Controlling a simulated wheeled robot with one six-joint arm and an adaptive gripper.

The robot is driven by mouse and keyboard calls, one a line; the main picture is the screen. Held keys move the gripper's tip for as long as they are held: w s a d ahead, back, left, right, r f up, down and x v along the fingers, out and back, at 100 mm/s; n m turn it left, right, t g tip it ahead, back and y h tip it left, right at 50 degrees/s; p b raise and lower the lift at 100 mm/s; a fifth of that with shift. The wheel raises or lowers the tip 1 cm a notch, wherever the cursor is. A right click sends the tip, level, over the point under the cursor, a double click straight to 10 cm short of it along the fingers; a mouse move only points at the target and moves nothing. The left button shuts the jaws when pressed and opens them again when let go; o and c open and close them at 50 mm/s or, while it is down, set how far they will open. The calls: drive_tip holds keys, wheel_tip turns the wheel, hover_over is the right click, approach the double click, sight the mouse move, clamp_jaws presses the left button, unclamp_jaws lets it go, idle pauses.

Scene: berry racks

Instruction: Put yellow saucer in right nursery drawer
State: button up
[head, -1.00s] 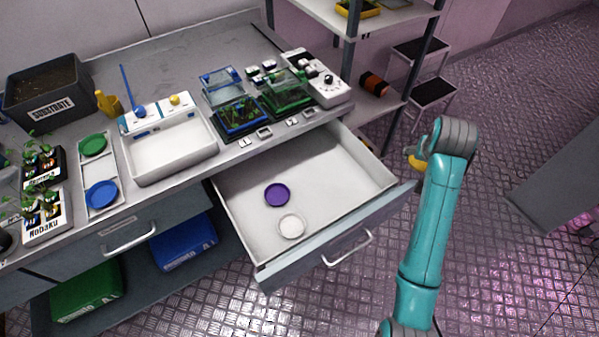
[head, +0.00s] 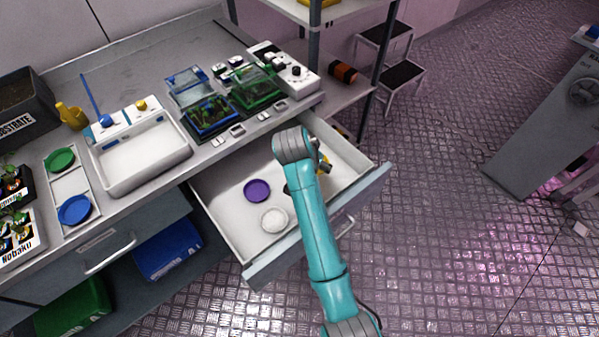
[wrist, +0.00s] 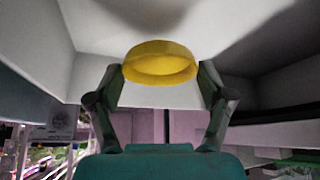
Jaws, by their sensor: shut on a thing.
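The yellow saucer (wrist: 160,64) is held between the two fingertips of my gripper (wrist: 162,76) in the wrist view. In the head view only a small yellow part of the saucer (head: 325,161) shows past my arm, over the right part of the open drawer. My gripper is mostly hidden behind my arm there. The right drawer (head: 226,226) is pulled open. A purple saucer (head: 257,190) and a white saucer (head: 274,220) lie on its floor. How high the yellow saucer is above the drawer floor is not clear.
On the counter are a white basin (head: 142,160), a tray with a green saucer (head: 60,160) and a blue saucer (head: 74,210), and small covered planters (head: 208,117). A shelf post (head: 314,40) stands behind the drawer. The drawer's back right floor looks free.

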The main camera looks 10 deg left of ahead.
drive_tip(key=shift+f, duration=3.05)
drive_tip(key=o, duration=0.8)
drive_tip(key=shift+f, duration=0.1)
drive_tip(key=shift+o, duration=0.2)
drive_tip(key=v, duration=1.2)
